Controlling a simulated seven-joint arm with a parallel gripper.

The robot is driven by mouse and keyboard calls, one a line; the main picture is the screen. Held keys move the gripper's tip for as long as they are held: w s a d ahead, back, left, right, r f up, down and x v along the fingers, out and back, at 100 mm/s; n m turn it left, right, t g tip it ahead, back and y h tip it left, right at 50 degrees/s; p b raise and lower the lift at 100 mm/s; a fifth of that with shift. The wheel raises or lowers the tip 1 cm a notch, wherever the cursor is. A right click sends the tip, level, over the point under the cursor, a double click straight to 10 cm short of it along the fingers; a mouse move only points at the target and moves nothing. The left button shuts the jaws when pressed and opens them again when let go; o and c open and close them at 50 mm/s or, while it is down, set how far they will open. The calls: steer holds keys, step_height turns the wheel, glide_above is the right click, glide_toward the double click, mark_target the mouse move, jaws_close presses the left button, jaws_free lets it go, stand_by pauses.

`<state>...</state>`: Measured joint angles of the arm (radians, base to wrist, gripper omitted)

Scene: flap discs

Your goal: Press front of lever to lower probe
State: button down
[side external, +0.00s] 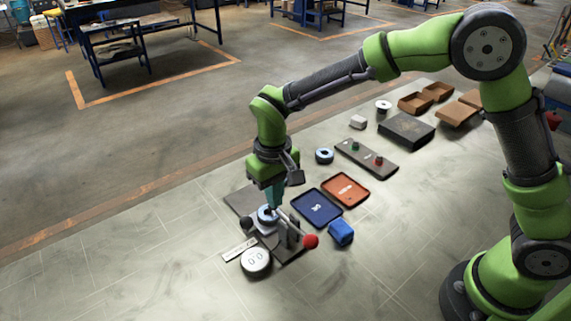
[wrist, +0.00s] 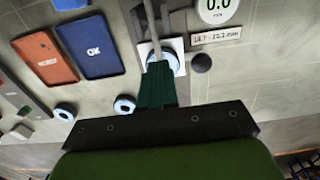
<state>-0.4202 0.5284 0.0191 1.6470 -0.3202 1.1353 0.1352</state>
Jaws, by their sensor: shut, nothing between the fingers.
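The gauge stand (side external: 290,252) has a lever with a red ball (side external: 311,241) at one end. In the wrist view the lever (wrist: 154,48) is a grey rod running up from my fingertips. A blue-rimmed flap disc (side external: 267,215) lies on the stand's pale plate; the rod and my fingers partly hide it in the wrist view (wrist: 174,64). The round readout (side external: 256,261) shows 0.0; it also shows in the wrist view (wrist: 217,9). My gripper (side external: 274,206) is shut and empty, pointing down at the lever end above the disc. I cannot tell whether it touches the rod.
A dark ball (wrist: 201,62) and a label (wrist: 215,36) reading 18.7 - 20.3 mm are close by. Another disc (side external: 324,155) and a button panel (side external: 366,158) are behind.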

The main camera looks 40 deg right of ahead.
step_height(320, 180, up, 9)
stand_by(0.8)
